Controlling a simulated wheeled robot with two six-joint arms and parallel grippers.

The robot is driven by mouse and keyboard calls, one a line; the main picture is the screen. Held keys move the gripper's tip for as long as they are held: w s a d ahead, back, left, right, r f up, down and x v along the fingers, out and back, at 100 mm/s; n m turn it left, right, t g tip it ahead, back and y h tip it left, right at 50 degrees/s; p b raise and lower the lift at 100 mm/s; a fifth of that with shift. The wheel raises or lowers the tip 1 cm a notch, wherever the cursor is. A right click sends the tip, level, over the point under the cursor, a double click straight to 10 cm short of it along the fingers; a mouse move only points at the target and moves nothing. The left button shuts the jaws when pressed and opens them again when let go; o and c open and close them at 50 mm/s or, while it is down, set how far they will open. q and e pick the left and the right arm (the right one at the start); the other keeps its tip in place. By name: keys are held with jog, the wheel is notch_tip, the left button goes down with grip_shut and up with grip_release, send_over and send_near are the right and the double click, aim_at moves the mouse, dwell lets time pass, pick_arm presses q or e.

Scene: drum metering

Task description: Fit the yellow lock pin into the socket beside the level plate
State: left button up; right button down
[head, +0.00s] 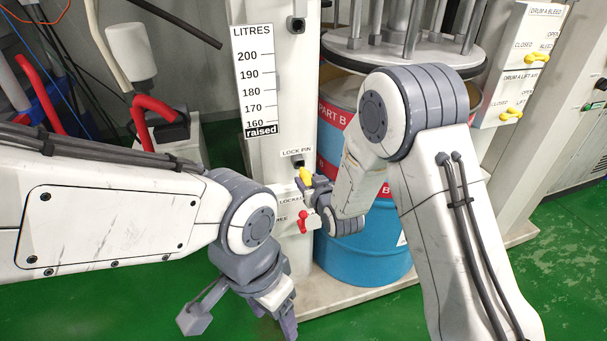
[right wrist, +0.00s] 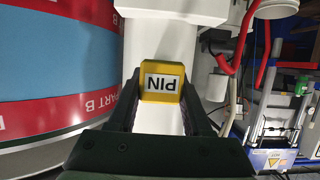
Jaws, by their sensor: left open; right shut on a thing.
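The yellow lock pin (head: 305,176) is at the white column, just below the LOCK PIN label (head: 297,153). My right gripper (head: 309,184) is shut on it. In the right wrist view the yellow block marked PIN (right wrist: 162,82) sits between both fingers (right wrist: 163,95). The dark socket (head: 299,162) shows under the label, right above the pin in the picture; I cannot tell whether the pin touches it. The level plate (head: 256,85), marked LITRES, is on the column above and left. My left gripper (head: 283,325) is open and empty, low in front of the column.
A red lever (head: 303,221) is on the column below the pin. A blue and red drum (head: 355,255) stands right of the column under a round plate (head: 405,55). Yellow valve handles (head: 537,58) are at the upper right. Green floor is clear at the lower right.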

jog(key=shift+s, duration=0.1)
jog(key=shift+s+d+b, duration=0.25)
jog(key=shift+s+d, duration=0.05)
jog(key=shift+s, duration=0.6)
jog(key=shift+s+d+b, duration=0.25)
jog(key=shift+s+d, duration=0.05)
jog(key=shift+s, duration=0.6)
jog(key=shift+r, duration=0.1)
dwell(0.5)
notch_tip(320, 180, up, 37)
jog(key=s+p, duration=0.1)
jog(key=p, duration=3)
jog(key=shift+d, duration=0.15)
jog(key=shift+w+a+b, duration=0.1)
jog(key=shift+w+a, duration=0.2)
jog(key=shift+w, duration=0.65)
jog(key=shift+w+a+b, duration=0.15)
jog(key=shift+w+a, duration=0.15)
jog(key=shift+w, duration=0.6)
jog(key=shift+w+a+b, duration=0.1)
jog(key=shift+w+a, duration=0.2)
jog(key=shift+w, duration=0.65)
